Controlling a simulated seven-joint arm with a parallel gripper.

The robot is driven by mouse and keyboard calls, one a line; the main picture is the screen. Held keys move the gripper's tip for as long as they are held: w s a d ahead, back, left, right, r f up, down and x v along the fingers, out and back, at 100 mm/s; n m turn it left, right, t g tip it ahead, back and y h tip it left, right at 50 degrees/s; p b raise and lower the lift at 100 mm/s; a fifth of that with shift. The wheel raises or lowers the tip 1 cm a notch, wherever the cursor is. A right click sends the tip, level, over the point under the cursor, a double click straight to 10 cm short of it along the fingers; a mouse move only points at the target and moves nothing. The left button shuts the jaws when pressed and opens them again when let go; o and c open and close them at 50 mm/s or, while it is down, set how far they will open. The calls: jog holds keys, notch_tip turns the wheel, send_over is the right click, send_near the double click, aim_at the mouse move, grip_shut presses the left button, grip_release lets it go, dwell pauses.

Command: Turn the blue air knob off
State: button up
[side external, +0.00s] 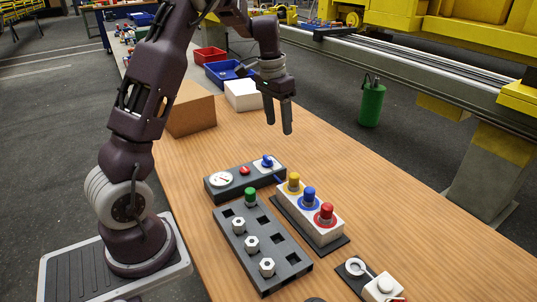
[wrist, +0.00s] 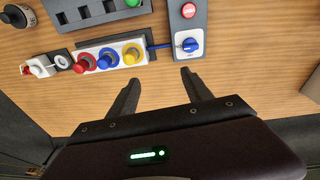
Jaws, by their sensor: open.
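The blue air knob (side external: 267,161) sits on a white plate at the right end of a dark grey panel (side external: 226,187). My gripper (side external: 278,125) is open and empty, held above the table behind the panel and apart from the knob. In the wrist view my gripper (wrist: 160,77) has its two fingers spread, with the knob a little beyond the right fingertip. Nothing hides the knob.
The panel also carries a gauge (side external: 221,179) and a red button (side external: 244,170). Beside it stand a white box with yellow, blue and red buttons (side external: 326,212) and a grey block with nuts (side external: 286,265). A cardboard box (side external: 191,109) and white box (side external: 242,95) stand behind.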

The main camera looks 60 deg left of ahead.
jog(key=g, duration=0.1)
send_near(267, 161)
jog(key=shift+w+a+f+m, duration=0.2)
jog(key=shift+w+f, duration=0.1)
jog(key=shift+w, duration=0.1)
jog(key=shift+w+a+f+m, duration=0.2)
jog(key=shift+w+a+f, duration=0.1)
jog(key=shift+w, duration=0.1)
notch_tip(267, 161, down, 7)
jog(key=shift+f, duration=0.1)
grip_shut()
